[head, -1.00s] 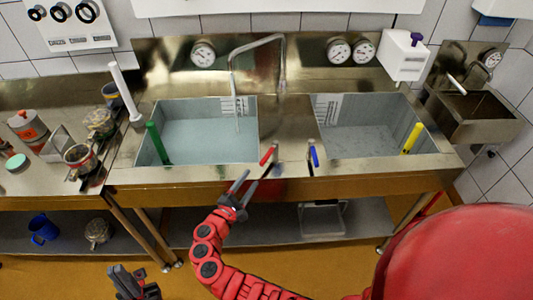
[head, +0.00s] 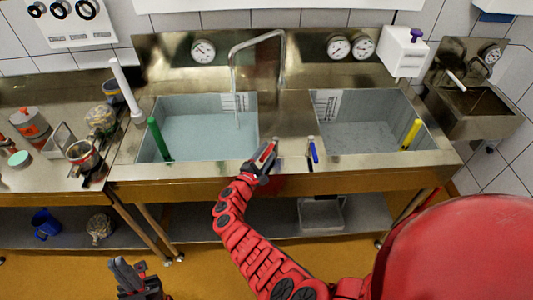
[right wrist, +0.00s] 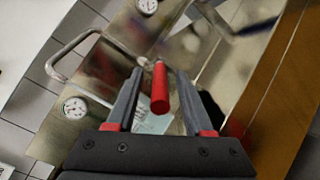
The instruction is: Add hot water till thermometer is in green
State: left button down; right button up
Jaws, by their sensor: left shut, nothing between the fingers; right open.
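The red lever (head: 268,150) stands at the sink's front edge, and the blue lever (head: 314,152) is to its right. My right gripper (head: 264,158) is at the red lever. In the right wrist view the red lever (right wrist: 160,90) stands between its open fingers (right wrist: 160,72), with gaps on both sides. My left gripper (head: 128,272) is shut and empty, low in front of the counter. The left basin (head: 180,104) holds pale water (head: 200,135) under a bent metal spout (head: 233,75). A round dial gauge (head: 203,51) is above it; its reading is too small to tell.
The right basin (head: 365,110) has a yellow rod (head: 411,134); a green rod (head: 158,138) leans in the left one. Two more dials (head: 338,47) are behind. Pots and a white tube (head: 125,88) crowd the left counter. A shelf (head: 270,215) runs below.

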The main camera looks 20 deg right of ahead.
grip_shut()
dwell(1.3)
